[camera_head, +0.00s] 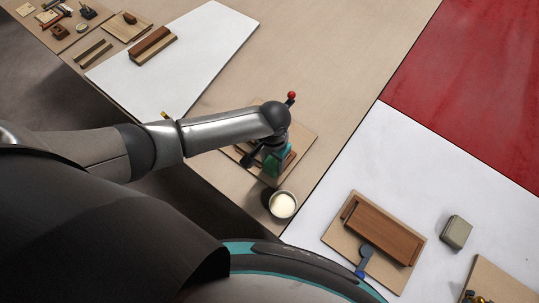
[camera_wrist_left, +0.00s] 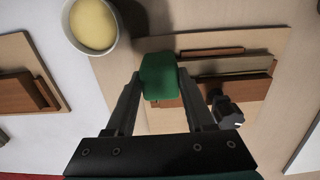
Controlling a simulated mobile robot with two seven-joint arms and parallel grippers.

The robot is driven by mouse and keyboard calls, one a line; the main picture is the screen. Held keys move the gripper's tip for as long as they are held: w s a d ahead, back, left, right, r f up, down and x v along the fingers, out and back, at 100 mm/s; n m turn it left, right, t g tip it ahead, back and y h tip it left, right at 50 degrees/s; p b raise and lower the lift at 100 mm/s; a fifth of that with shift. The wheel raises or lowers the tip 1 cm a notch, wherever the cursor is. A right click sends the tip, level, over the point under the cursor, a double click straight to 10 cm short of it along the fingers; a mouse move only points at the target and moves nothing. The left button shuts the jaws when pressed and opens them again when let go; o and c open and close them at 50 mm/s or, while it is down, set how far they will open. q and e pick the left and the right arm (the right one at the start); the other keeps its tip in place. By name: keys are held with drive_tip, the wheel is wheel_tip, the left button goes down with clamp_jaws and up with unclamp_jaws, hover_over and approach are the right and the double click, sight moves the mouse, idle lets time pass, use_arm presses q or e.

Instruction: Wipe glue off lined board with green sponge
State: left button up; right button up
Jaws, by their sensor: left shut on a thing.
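My left gripper (camera_head: 271,160) is shut on the green sponge (camera_head: 272,167), which also shows between the fingers in the left wrist view (camera_wrist_left: 159,76). The sponge is over a light wooden board (camera_head: 303,141) that bears brown strips; in the left wrist view the board (camera_wrist_left: 160,121) lies under the sponge and the strips (camera_wrist_left: 228,66) run beside it. I cannot tell whether the sponge touches the board. The arm and gripper hide much of the board in the head view. No glue can be made out on it. My right gripper is not in view.
A bowl of cream-coloured stuff (camera_head: 283,205) stands close by the board. A dark clamp-like tool (camera_wrist_left: 228,112) is beside the sponge. To the right, another board bears a brown block (camera_head: 382,233), with a grey block (camera_head: 456,232) nearby. The white panel (camera_head: 205,50) is largely clear.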

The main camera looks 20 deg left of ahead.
use_arm(q)
drive_tip(key=shift+w+a+r, duration=0.1)
drive_tip(key=shift+w+a, duration=0.15)
drive_tip(key=shift+a, duration=0.35)
drive_tip(key=shift+w+a, duration=0.25)
drive_tip(key=shift+a, duration=0.3)
drive_tip(key=shift+w+a, duration=0.25)
drive_tip(key=shift+a, duration=0.3)
drive_tip(key=shift+w+a, duration=0.2)
drive_tip(key=shift+a, duration=0.35)
drive_tip(key=shift+w+a+p, duration=0.15)
drive_tip(key=shift+w+a, duration=0.05)
drive_tip(key=shift+a, duration=0.45)
drive_tip(key=shift+w+a+p, duration=0.15)
drive_tip(key=shift+w+a, duration=0.05)
drive_tip(key=shift+a, duration=0.4)
wheel_tip(320, 180, up, 7)
drive_tip(key=p, duration=0.7)
drive_tip(key=shift+p, duration=0.4)
drive_tip(key=shift+d, duration=0.1)
